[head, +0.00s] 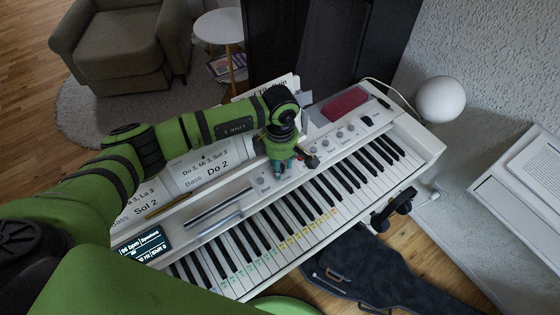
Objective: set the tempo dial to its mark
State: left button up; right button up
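The white digital piano (408,128) runs diagonally across the head view. A row of small round knobs (340,133) sits on its top panel, and another grey knob (262,180) is just left of my gripper. I cannot tell which is the tempo dial, and no mark is readable. My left gripper (282,172) points down at the panel between these knobs, close to it or touching. The fingertips are small and partly covered by the wrist, so whether they hold anything is unclear. A dark display (143,245) at the left shows small text including "bpm". My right gripper is out of view.
Song sheets (190,170) stand behind the panel, partly behind my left arm. A dark red object (344,104) lies on the piano top, near a white globe lamp (441,99). Dark headphones (394,208) hang at the front edge.

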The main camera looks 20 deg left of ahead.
pick_arm(q)
jog(key=c, duration=0.7)
grip_shut()
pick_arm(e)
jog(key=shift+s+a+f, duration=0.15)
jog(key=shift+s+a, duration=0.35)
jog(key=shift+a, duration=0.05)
